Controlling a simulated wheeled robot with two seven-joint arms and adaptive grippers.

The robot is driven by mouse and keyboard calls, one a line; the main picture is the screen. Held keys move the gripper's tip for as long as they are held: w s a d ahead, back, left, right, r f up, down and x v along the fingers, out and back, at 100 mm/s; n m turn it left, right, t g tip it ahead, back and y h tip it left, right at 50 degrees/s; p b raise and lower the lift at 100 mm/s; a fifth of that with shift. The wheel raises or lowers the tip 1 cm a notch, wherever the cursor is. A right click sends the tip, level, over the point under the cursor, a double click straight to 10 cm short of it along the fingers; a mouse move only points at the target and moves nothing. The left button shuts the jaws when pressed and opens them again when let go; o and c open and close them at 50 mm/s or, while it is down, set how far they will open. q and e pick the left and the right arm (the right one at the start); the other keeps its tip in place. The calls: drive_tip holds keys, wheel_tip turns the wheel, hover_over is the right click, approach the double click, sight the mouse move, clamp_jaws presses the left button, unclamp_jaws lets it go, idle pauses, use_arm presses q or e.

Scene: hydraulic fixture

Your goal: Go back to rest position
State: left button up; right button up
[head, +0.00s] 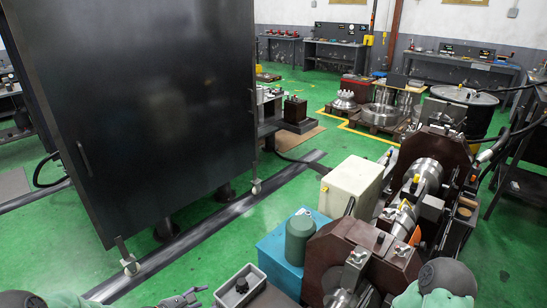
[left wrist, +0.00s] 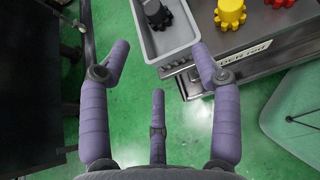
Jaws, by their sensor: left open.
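My left gripper (left wrist: 160,60) has three purple-grey fingers in the left wrist view. They are spread apart with nothing between them, over green floor. The grey tray (left wrist: 173,42) lies just past the fingertips and holds a black gear (left wrist: 157,14). In the head view, the left gripper (head: 187,298) shows small and dark at the bottom edge, left of the grey tray (head: 228,292). My right gripper is outside the head view; only part of my arm shows at the bottom right.
A yellow gear (left wrist: 230,14) and a red gear (left wrist: 279,3) are right of the tray in the left wrist view. A large dark panel (head: 140,110) stands at left. The hydraulic fixture (head: 430,175) fills the right. Green floor (head: 215,235) is open between them.

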use_arm(q)
drive_tip(key=s+d+f+m+g+y, duration=0.1)
drive_tip(key=s+d+f+m+g, duration=0.3)
drive_tip(key=s+d+f+m, duration=0.4)
drive_tip(key=s+d+f+m+g+y, duration=0.2)
drive_tip(key=s+d+f+m+g, duration=0.3)
drive_tip(key=s+f+m, duration=0.5)
drive_tip(key=s+d+m, duration=0.2)
drive_tip(key=m, duration=0.5)
drive_tip(key=shift+s+d+m+y+p, duration=0.15)
drive_tip(key=shift+d+m+y+p, duration=0.15)
drive_tip(key=shift+d+p, duration=0.1)
